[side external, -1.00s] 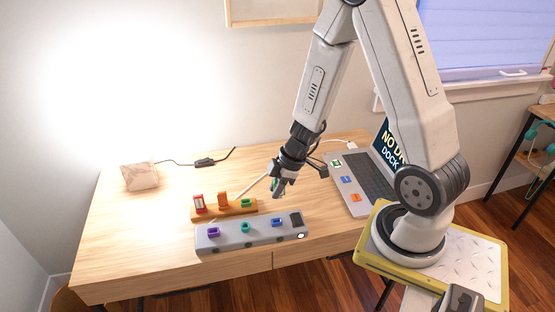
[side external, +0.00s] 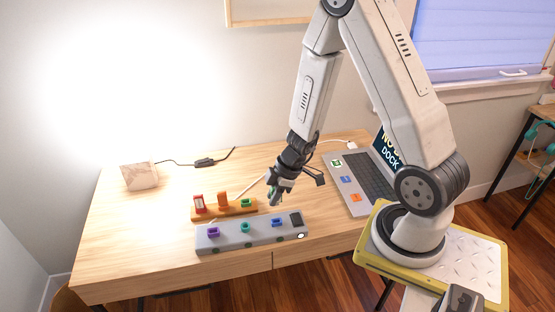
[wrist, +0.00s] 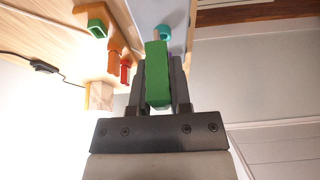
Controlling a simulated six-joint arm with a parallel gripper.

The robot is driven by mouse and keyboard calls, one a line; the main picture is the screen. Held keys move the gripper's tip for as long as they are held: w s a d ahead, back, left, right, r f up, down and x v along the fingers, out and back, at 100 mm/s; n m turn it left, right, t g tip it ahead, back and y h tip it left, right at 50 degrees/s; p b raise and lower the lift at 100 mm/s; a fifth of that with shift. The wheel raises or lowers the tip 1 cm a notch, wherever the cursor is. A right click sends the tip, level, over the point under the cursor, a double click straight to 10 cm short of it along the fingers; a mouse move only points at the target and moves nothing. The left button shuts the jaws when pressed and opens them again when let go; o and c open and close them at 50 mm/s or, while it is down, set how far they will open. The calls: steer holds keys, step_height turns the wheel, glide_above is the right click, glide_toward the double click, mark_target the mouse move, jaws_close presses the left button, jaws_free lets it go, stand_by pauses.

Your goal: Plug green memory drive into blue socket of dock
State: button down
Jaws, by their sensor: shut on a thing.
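My gripper (side external: 275,199) is shut on the green memory drive (wrist: 157,75). The wrist view shows the drive standing out between the two fingers; in the side view the fingers mostly hide it. The grey dock (side external: 263,239) lies along the desk's front edge. It carries a purple socket (side external: 213,232), a teal socket (side external: 245,227) and the blue socket (side external: 277,223). My gripper hangs above the dock's right part, near the blue socket, with the drive apart from it. The wrist view shows the teal socket (wrist: 164,32), but I cannot make out the blue one there.
A wooden rack (side external: 228,212) behind the dock holds a red drive (side external: 199,203) and an orange drive (side external: 223,199), beside a green holder (side external: 246,202). A laptop (side external: 362,178) lies to the right.

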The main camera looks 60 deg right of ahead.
steer(key=shift+f, duration=2.5)
steer(key=shift+f, duration=0.3)
stand_by(2.9)
steer(key=shift+r, duration=0.1)
stand_by(1.6)
